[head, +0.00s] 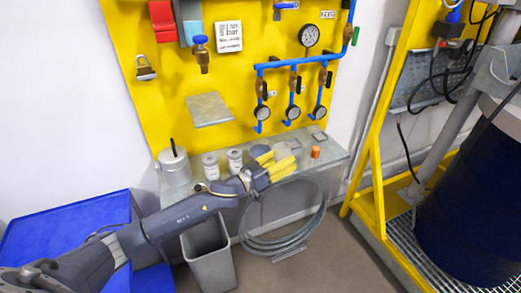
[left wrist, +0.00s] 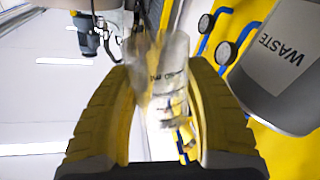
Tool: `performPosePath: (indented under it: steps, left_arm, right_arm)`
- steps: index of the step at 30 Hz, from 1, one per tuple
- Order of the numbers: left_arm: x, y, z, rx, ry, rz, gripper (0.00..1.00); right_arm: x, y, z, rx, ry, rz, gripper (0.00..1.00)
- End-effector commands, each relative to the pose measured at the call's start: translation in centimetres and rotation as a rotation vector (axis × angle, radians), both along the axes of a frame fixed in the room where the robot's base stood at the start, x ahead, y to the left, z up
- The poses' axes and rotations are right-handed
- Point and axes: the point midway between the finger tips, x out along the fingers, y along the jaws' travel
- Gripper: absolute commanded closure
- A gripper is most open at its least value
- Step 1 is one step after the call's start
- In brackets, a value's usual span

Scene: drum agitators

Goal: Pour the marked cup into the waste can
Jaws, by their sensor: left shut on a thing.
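My left gripper (head: 275,165) reaches in over the shelf from the left. Its yellow fingers are shut on the marked cup (left wrist: 165,85), a clear cup with dark print and graduation lines in the left wrist view. In the head view the fingers mostly hide it. The grey waste can (left wrist: 285,65), labelled WASTE, is close by, to the right of the cup in the left wrist view, apart from it. In the head view I cannot tell it surely. The cup's tilt and contents are unclear. My right gripper is not in view.
The metal shelf (head: 185,188) holds two white jars (head: 211,166) (head: 234,160), a pot with a rod (head: 174,166) and an orange-capped item (head: 315,152). Behind is a yellow panel (head: 165,95) with blue pipes and gauges. A grey bin (head: 210,265) stands below, beside a hose coil (head: 272,247).

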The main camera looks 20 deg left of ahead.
Motion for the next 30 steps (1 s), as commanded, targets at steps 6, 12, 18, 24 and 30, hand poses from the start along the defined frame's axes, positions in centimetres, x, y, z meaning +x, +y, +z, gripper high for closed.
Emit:
performPosePath:
  steps: [6, 12, 18, 24, 30]
  left_arm:
    - [-0.2, -0.5, -2.6, 0.07, -0.028, 0.001, 0.79]
    - [-0.4, -0.8, -4.5, 0.125, -0.054, 0.001, 0.79]
    - [-0.6, -1.3, -5.0, 0.222, -0.098, -0.001, 0.79]
    - [-0.7, -1.6, -5.2, 0.28, -0.125, 0.0, 0.79]
    - [-0.8, -1.7, -5.3, 0.297, -0.132, 0.0, 0.79]
  right_arm:
    - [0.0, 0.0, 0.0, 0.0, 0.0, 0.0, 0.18]
    - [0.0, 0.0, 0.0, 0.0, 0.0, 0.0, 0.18]
    - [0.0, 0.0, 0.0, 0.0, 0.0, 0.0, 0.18]
    - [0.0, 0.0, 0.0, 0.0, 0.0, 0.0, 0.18]
    - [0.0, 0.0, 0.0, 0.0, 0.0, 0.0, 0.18]
